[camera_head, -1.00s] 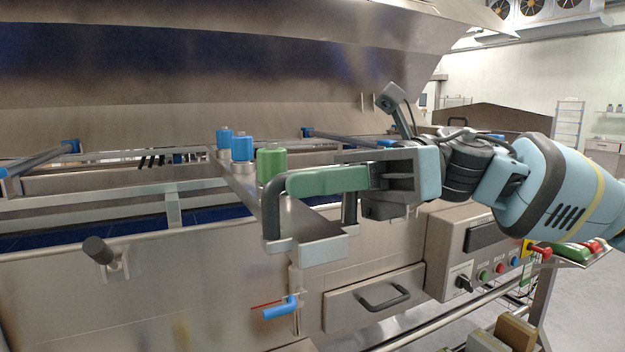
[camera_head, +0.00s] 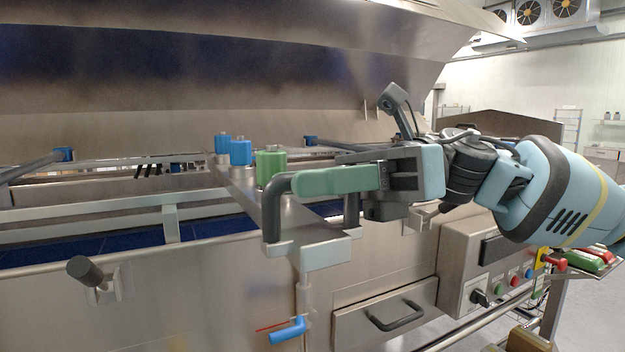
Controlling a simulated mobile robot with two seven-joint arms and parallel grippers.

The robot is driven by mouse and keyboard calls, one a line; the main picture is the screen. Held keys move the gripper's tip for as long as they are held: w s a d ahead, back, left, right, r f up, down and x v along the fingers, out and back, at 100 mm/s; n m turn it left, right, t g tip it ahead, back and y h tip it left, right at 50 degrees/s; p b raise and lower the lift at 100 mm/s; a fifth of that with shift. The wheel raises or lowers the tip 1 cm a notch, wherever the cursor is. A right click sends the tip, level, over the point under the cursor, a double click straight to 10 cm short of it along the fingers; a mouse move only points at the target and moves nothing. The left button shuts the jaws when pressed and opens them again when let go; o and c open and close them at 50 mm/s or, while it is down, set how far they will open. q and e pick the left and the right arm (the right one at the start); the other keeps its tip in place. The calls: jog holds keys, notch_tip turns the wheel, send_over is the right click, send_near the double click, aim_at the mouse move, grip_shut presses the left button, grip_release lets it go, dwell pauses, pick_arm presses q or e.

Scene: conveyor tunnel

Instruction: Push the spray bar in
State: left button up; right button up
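The spray bar (camera_head: 299,219) is a steel bar reaching back across the conveyor frame, with a steel block and a black U-shaped handle (camera_head: 274,214) at its near end. Two blue caps and one green cap (camera_head: 270,167) stand on top of it. My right gripper (camera_head: 335,181) comes in from the right at the handle. Its green fingers lie along the top of the handle, and the grip bar is hidden behind them. I cannot tell whether the fingers are closed tight on it. My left gripper is out of view.
Below the handle are a blue valve lever (camera_head: 287,331) and a drawer with a black pull (camera_head: 397,316). A control box (camera_head: 487,266) with buttons stands at the right. A black knob (camera_head: 84,270) sticks out at the left. The raised steel hood (camera_head: 200,90) hangs above.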

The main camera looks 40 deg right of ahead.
dwell(0.3)
jog(key=shift+v, duration=1.25)
jog(key=b+v, duration=0.3)
jog(key=v, duration=0.2)
jog(key=shift+d, duration=0.15)
jog(key=shift+s+r+n+p, duration=0.15)
jog(key=shift+n+p, duration=1.3)
jog(key=shift+n, duration=0.85)
